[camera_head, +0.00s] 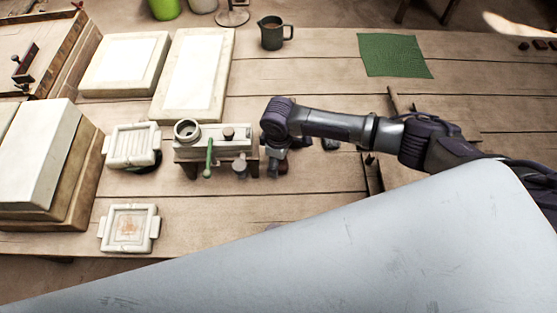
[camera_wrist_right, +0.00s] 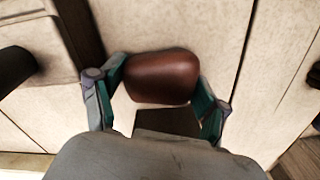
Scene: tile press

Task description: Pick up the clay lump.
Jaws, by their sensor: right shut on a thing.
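The clay lump (camera_wrist_right: 160,78) is a smooth, rounded, reddish-brown block in the right wrist view. My right gripper (camera_wrist_right: 158,88) has its two green-padded fingers at either side of the lump and is shut on it. In the head view my right gripper (camera_head: 276,165) points down just right of the white press (camera_head: 212,150) with the green-handled lever (camera_head: 208,160). The lump cannot be made out there. My left gripper is not in view.
Two white square moulds (camera_head: 133,146) (camera_head: 128,229) lie left of the press. White slabs (camera_head: 125,63) (camera_head: 193,75) and a stacked block (camera_head: 45,155) fill the left side. A dark mug (camera_head: 271,33) and green cloth (camera_head: 394,55) lie at the back. Wooden table between them is clear.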

